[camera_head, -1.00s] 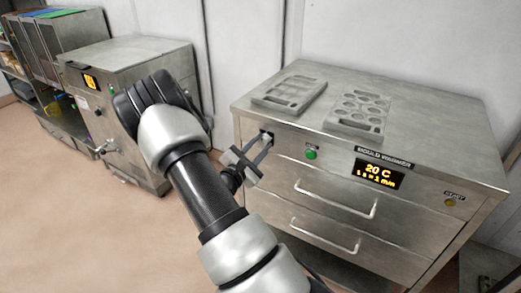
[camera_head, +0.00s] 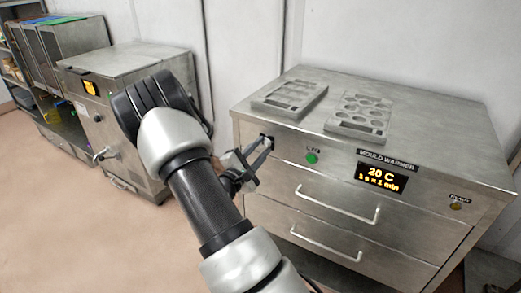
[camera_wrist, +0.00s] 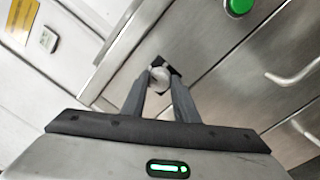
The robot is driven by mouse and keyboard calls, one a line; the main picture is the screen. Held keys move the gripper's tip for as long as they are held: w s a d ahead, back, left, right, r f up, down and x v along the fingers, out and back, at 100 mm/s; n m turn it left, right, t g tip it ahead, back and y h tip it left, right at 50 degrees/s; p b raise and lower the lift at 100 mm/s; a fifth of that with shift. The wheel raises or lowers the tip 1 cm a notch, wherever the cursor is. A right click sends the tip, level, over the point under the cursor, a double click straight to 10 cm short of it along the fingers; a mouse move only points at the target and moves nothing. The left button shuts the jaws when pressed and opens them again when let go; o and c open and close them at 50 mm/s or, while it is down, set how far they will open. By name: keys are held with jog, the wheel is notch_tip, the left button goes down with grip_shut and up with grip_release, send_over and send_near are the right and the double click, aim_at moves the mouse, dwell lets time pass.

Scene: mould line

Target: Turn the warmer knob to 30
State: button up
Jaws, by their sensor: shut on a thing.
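The mould warmer (camera_head: 300,155) is a steel cabinet on the right in the head view. Its display (camera_head: 382,177) reads 20 C, with a smaller second line that is hard to read. The knob (camera_wrist: 160,76) is a pale round piece with a black part behind it in the wrist view. My gripper (camera_head: 266,140) is at the upper left of the warmer's front in the head view. In the wrist view my gripper (camera_wrist: 159,80) has its two fingers on either side of the knob, shut on it. In the head view the fingers mostly hide the knob.
A green button (camera_head: 312,158) sits right of the knob, and a ready lamp (camera_head: 456,206) is at the far right. Drawer handles (camera_head: 337,205) stick out below. Two mould trays (camera_head: 290,98) (camera_head: 360,117) lie on top. Another steel machine (camera_head: 125,110) stands at left.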

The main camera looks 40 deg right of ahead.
jog(key=o, duration=1.1)
jog(key=shift+c, duration=0.2)
jog(key=shift+a, duration=0.1)
jog(key=r+p+v, duration=0.1)
jog(key=p+v, duration=0.1)
jog(key=v, duration=1.5)
jog(key=shift+s+f, duration=0.15)
jog(key=shift+f, duration=0.25)
